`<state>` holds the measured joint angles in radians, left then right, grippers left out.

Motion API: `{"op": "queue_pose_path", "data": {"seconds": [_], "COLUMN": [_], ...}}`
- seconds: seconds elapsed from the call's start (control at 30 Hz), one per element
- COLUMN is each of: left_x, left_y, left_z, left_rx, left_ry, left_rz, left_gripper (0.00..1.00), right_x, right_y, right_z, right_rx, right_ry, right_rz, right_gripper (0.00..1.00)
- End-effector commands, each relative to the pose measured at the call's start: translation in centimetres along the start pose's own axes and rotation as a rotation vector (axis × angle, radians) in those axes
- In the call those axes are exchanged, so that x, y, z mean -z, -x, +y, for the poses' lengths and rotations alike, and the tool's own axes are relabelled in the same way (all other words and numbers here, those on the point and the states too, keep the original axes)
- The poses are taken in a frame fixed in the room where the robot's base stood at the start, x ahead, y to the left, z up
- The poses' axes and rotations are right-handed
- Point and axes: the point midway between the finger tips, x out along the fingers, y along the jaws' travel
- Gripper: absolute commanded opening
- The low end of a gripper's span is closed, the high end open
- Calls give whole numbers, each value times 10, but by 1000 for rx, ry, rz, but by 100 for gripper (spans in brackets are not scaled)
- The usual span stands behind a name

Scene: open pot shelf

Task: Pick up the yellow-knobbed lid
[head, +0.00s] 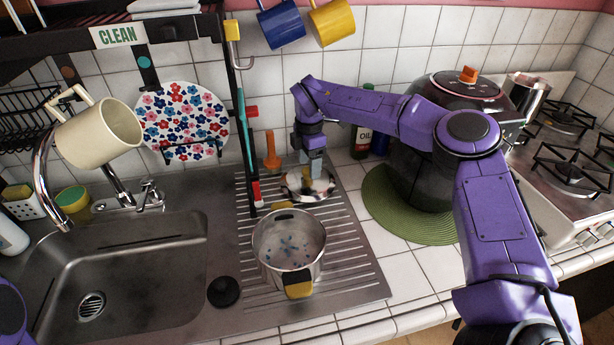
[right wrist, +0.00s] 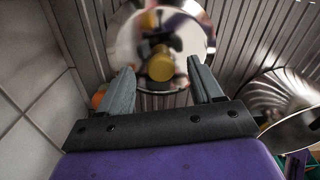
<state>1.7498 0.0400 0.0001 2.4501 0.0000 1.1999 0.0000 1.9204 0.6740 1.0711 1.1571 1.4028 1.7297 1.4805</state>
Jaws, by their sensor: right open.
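The yellow-knobbed lid (head: 293,187) is a shiny metal disc on the ribbed drainboard, just behind the steel pot. In the right wrist view the lid (right wrist: 198,50) lies ahead of the fingers, with its yellow knob (right wrist: 161,66) near the line between them. My right gripper (head: 314,170) is directly over the lid in the head view and partly hides it. In the right wrist view its two grey fingers (right wrist: 163,84) are apart with nothing between them. The knob looks slightly beyond the fingertips. My left gripper is not in view.
The steel pot (head: 268,250) with yellow handles stands on the drainboard (head: 352,270) in front of the lid. An orange-handled tool (head: 270,150) and the rack post stand left of the gripper. A dark pot (head: 405,160) on a green mat (head: 425,228) stands right. The sink (head: 140,270) is left.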

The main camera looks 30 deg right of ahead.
Motion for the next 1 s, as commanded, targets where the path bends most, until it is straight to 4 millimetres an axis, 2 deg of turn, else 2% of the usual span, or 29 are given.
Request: {"op": "queue_pose_path", "data": {"seconds": [0.03,0.13,0.37,0.5,0.57,0.87,1.0], "left_x": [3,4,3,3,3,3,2], "left_y": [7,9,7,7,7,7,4], "left_z": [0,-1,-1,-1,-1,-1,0], "left_rx": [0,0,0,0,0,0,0], "left_ry": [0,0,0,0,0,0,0], "left_rz": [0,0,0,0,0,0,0], "left_gripper": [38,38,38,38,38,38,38], "right_x": [0,1,2,2,2,2,2], "right_y": [-5,-17,-20,-20,-20,-18,-9], "right_z": [0,0,1,1,1,1,2], "right_rx": [3,1,-2,-2,-2,-2,-6], "right_ry": [1,1,2,3,3,3,4], "right_rz": [0,0,0,0,0,0,0], "right_gripper": [65,65,65,20,0,0,0]}}
